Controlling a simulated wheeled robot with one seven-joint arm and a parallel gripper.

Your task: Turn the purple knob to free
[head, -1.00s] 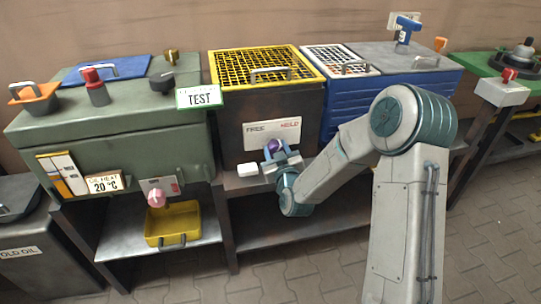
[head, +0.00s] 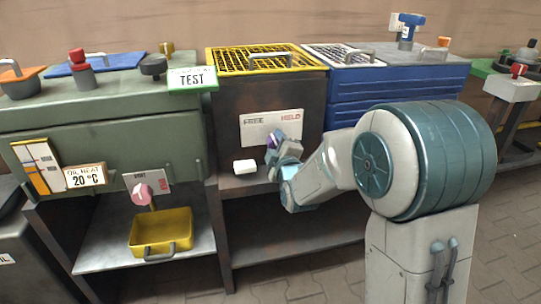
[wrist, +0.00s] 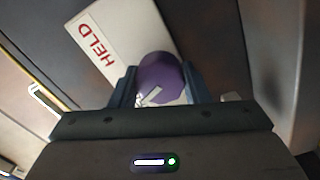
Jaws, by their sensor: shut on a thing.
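The purple knob (wrist: 161,78) sits on a white plate with FREE at its left and HELD at its right (head: 271,127). The plate is on the front of a dark cabinet with a yellow grid top. My gripper (head: 284,148) is at the knob, and its two fingers stand on either side of it in the wrist view (wrist: 159,88). A pale pointer mark shows on the knob in the wrist view. In the head view the gripper hides most of the knob, so I cannot tell there which word it points at.
A small white block (head: 244,166) stands left of my gripper. A pink knob (head: 142,194) is on the green machine (head: 110,125), above a yellow tray (head: 162,230). The shelf below the gripper is empty.

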